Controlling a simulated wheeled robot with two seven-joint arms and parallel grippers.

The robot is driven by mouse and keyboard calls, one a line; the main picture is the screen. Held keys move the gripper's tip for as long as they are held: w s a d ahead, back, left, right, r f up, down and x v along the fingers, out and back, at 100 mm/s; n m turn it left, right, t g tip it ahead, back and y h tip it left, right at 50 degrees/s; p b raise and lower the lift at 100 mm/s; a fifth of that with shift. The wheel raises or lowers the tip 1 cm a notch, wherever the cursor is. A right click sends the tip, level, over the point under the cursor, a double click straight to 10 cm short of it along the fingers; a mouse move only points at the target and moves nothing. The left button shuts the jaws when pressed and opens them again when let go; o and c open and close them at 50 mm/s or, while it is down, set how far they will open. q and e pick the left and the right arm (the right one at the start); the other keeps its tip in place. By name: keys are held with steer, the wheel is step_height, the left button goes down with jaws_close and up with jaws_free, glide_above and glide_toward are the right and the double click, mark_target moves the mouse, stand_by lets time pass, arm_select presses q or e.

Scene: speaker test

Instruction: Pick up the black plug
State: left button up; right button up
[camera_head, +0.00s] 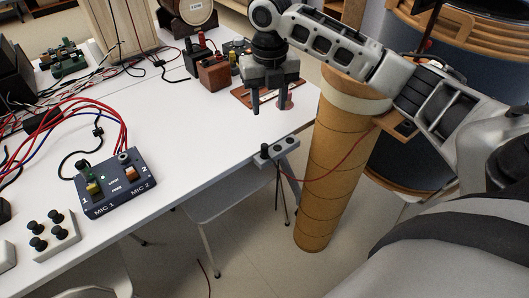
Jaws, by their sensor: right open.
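A small black plug (265,149) stands upright in a grey holder (288,145) with holes, fixed at the right edge of the white table. Thin leads hang below the holder, and a red wire runs from it to the right. My right gripper (270,107) points down over the table's far right part, above and behind the holder. Its two fingers are apart, and I see nothing held between them. It is clear of the plug. My left gripper is not in view.
A cardboard tube (338,165) stands close to the right of the holder. A MIC 1/MIC 2 box (118,184) with cables and a white block (55,238) with several black knobs are on the left. A wooden block (213,74) is near the gripper. The table's middle (185,125) is clear.

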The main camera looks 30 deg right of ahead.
mark_target(265, 144)
step_height(265, 144, down, 10)
steer(key=shift+r, duration=0.1)
steer(key=shift+w+a+f+b, duration=0.1)
steer(key=shift+w+f, duration=0.05)
steer(key=shift+f, duration=0.75)
steer(key=shift+w+a+f+b, duration=0.1)
steer(key=shift+f, duration=0.8)
steer(key=shift+w+a+f+b, duration=0.1)
steer(key=shift+w+f, duration=0.05)
steer(key=shift+f, duration=0.75)
jaws_close()
